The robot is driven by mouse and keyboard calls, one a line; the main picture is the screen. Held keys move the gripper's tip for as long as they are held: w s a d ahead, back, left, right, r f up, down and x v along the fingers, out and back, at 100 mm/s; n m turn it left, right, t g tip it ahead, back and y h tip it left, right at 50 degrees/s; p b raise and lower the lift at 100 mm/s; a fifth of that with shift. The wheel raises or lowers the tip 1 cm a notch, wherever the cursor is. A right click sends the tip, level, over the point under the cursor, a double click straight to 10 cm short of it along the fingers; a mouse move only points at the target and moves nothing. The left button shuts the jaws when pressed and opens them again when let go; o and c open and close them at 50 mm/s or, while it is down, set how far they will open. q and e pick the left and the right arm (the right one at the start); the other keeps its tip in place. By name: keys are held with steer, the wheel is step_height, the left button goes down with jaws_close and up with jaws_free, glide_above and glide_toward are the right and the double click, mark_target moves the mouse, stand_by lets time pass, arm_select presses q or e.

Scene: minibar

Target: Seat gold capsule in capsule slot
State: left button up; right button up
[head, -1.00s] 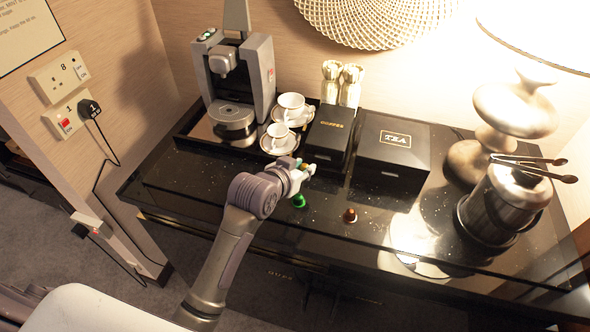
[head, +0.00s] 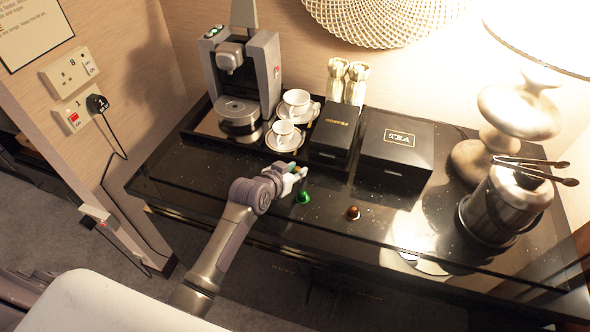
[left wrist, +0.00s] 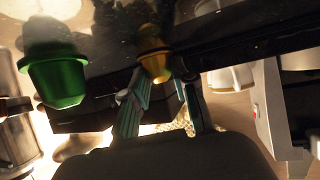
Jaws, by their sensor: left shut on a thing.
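My left gripper (head: 294,170) is low over the front part of the black counter, in front of the coffee box. In the left wrist view the gripper (left wrist: 160,95) has its fingers shut on the gold capsule (left wrist: 154,58). The capsule is hard to make out in the head view, hidden by the fingers. The coffee machine (head: 243,75), its lever raised, stands at the back left, well apart from the gripper. The capsule slot is too small to make out. My right gripper is not in view.
A green capsule (head: 303,197) and a brown capsule (head: 353,212) stand on the counter close to the gripper. Two white cups (head: 284,132), the coffee box (head: 333,132) and the tea box (head: 396,150) stand behind. A metal ice bucket (head: 503,205) is at the right.

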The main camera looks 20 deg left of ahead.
arm_select(q)
steer(key=o, duration=0.7)
steer(key=shift+f, duration=0.1)
